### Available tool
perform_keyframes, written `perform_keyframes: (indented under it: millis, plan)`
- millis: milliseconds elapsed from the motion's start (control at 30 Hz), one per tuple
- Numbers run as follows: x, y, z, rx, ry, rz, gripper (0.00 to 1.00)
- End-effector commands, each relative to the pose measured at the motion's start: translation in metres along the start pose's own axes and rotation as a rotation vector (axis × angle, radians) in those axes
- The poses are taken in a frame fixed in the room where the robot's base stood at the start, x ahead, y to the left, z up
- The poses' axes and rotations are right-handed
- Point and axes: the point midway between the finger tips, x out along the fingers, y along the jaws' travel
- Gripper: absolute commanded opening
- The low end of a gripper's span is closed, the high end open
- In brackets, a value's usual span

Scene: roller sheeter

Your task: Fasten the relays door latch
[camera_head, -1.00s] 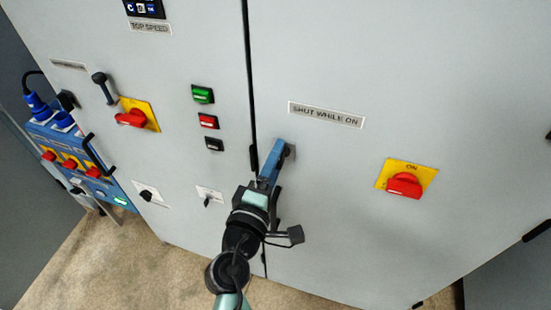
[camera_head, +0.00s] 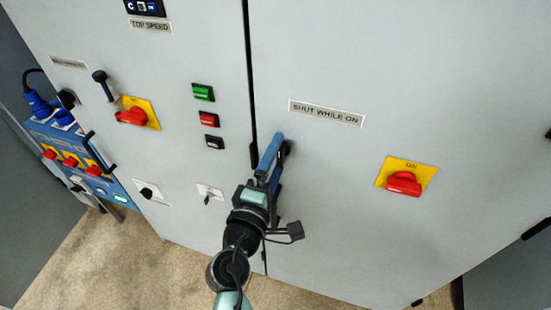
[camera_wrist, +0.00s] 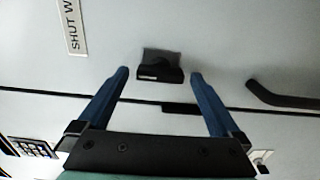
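A black latch (camera_wrist: 160,74) with a dark grey base stands out from the right-hand cabinet door in the wrist view, a little to the door side of the seam. My gripper (camera_wrist: 158,78) is open. Its two blue fingers lie on either side of the latch in the picture, with clear gaps; I cannot tell how deep it sits between them. In the head view my gripper (camera_head: 274,150) is close to the door (camera_head: 350,220), below the SHUT WHILE ON label (camera_head: 326,113), and hides most of the latch.
A red switch on a yellow plate (camera_head: 405,182) is to the right. Green (camera_head: 203,92) and red (camera_head: 208,119) buttons are on the left panel across the seam. A black bar handle (camera_wrist: 285,98) juts out at the right of the wrist view.

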Motion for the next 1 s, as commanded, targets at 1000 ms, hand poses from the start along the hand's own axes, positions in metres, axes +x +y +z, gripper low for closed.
perform_keyframes:
  millis: [1000]
  plan:
    - [-0.128,-0.001,0.000,0.000,0.001,0.000,1.00]
